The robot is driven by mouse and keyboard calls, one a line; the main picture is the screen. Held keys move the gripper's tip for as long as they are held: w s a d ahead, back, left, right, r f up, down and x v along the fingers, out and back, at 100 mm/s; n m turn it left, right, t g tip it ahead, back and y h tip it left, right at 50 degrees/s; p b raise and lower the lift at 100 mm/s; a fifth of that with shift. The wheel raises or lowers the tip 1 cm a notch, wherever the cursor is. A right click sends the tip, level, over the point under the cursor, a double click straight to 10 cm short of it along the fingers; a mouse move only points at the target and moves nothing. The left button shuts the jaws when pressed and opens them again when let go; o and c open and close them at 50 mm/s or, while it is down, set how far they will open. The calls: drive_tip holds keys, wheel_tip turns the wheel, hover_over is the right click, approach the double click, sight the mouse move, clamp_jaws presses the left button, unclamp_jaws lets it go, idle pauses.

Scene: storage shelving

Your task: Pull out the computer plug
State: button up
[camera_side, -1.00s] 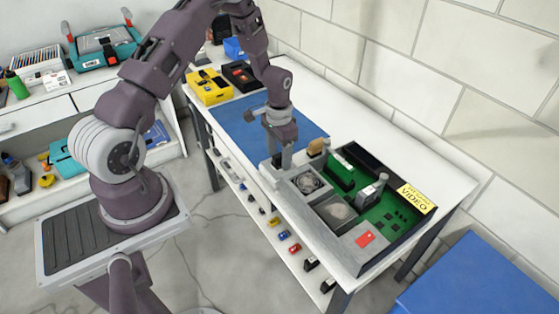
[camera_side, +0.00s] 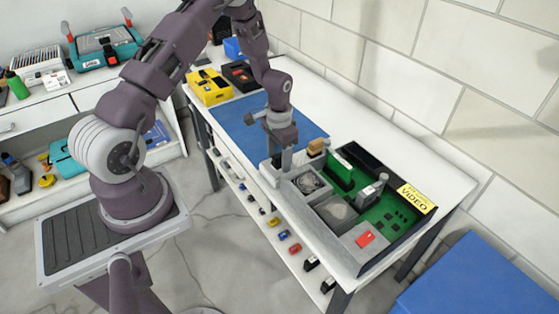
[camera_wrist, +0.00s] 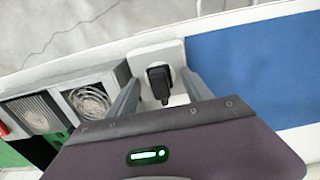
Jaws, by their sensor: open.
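The black computer plug (camera_wrist: 159,82) sits in a white socket block (camera_wrist: 146,58) at the end of the computer case, in the wrist view. It shows as a small dark shape (camera_side: 277,161) in the side view, partly hidden by my gripper (camera_side: 282,160). My gripper (camera_wrist: 160,80) is open, with one grey finger on each side of the plug. A gap shows between each finger and the plug in the wrist view. How deep the fingers reach around it is hard to tell.
The open computer case (camera_side: 340,241) has a fan (camera_side: 308,182), a green board (camera_side: 385,212) and a yellow video label (camera_side: 416,198). A tan block (camera_side: 317,146) stands close to my gripper. A blue mat (camera_side: 236,122) lies clear beyond the case.

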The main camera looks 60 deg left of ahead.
sight(279, 155)
clamp_jaws()
drive_tip(key=shift+r, duration=3)
